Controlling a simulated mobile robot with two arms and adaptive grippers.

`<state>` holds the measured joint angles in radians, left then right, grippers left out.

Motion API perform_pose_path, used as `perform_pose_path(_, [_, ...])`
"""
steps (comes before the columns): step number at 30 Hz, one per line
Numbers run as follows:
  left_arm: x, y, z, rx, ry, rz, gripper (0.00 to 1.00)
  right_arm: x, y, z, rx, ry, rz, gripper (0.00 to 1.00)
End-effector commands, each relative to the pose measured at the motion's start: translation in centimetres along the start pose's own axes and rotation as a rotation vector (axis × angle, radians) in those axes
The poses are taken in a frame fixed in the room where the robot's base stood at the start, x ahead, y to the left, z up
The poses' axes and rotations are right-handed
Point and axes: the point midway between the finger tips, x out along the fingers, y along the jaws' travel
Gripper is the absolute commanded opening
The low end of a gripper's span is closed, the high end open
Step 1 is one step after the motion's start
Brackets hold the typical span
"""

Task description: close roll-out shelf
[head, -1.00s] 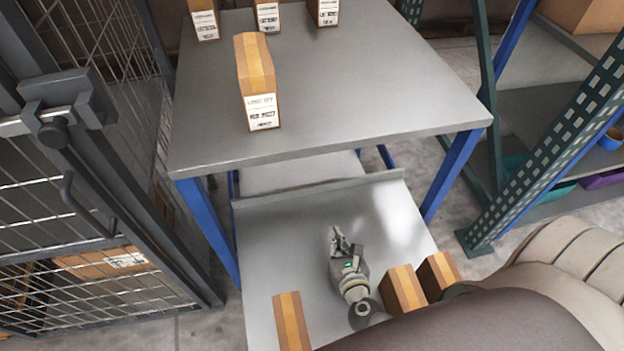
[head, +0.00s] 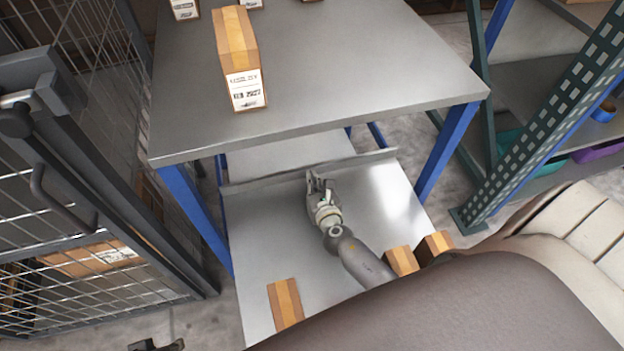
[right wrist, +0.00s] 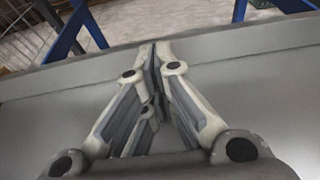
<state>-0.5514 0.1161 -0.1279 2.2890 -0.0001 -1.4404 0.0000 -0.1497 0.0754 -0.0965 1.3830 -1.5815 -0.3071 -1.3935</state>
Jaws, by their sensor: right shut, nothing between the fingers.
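The roll-out shelf (head: 262,240) is a grey tray pulled out below the grey table top, toward me. A raised lip (head: 250,181) runs along its far edge. My right gripper (head: 319,178) is shut and empty, over the shelf close to the lip. In the right wrist view its fingertips (right wrist: 155,50) point at the lip (right wrist: 60,75); I cannot tell whether they touch it. A dark piece at the bottom left edge looks like the tip of my left gripper (head: 156,346); most of it is out of frame.
Cartons stand on the shelf: one at front left (head: 285,303), two at right (head: 401,260). A labelled carton (head: 238,60) stands on the table top (head: 350,70). Blue table legs (head: 445,150) flank the shelf. A wire cage (head: 90,220) is at left, a green rack (head: 540,120) at right.

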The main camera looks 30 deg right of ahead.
Motion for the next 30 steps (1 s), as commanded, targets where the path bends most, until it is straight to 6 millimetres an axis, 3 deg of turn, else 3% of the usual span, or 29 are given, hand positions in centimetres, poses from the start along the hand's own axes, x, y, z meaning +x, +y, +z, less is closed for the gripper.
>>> perform_pose_path(20, [0.0,0.0,0.0,-0.001,-0.001,0.0,0.4,1.6,0.0,0.5,0.0,-0.001,0.001,0.0])
perform_pose_path(27, [-0.3,0.0,0.0,-0.001,0.0,0.0,0.4,5.3,0.0,1.7,-0.001,-0.004,0.001,0.0])
perform_pose_path(30, [-2.1,0.0,-0.1,-0.001,0.013,0.0,0.4,7.8,0.1,2.4,-0.002,-0.005,0.001,0.0])
